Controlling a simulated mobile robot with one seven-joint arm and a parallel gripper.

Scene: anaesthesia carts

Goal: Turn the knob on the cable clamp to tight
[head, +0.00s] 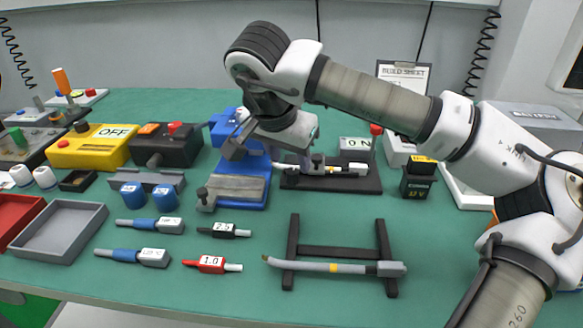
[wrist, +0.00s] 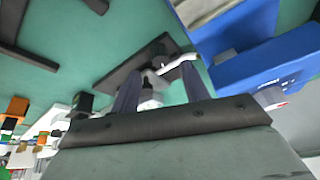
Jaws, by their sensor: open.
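A black base plate (head: 360,184) with a small dark clamp (head: 318,164) stands near the back middle of the green bench. A pale cable piece with a yellow band (head: 345,169) lies along it. The clamp's knob is small and partly hidden, and its setting cannot be read.
A blue fixture with a grey plate (head: 240,188) stands left of the clamp, close to my gripper. A black rack (head: 335,252) holds a grey probe in front. Connectors lie at front left. A yellow OFF box (head: 88,149) and a black box (head: 168,150) stand behind.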

